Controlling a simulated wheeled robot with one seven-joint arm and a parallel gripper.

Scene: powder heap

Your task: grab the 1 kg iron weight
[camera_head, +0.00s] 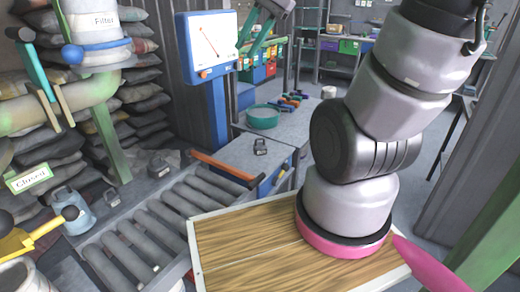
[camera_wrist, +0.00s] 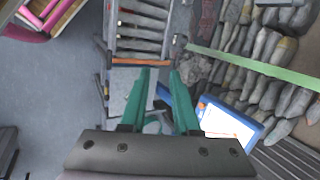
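I cannot read any mass marking. I cannot make out the weight clearly in the wrist view.
A blue-framed scale display (camera_head: 210,42) rises behind the platform (camera_head: 240,157); it also shows in the wrist view (camera_wrist: 228,124). A teal bowl (camera_head: 263,117) sits on the bench behind. An orange bar (camera_head: 224,167) crosses the end of the rollers (camera_head: 160,225). Stacked sacks (camera_head: 145,95) fill the left.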

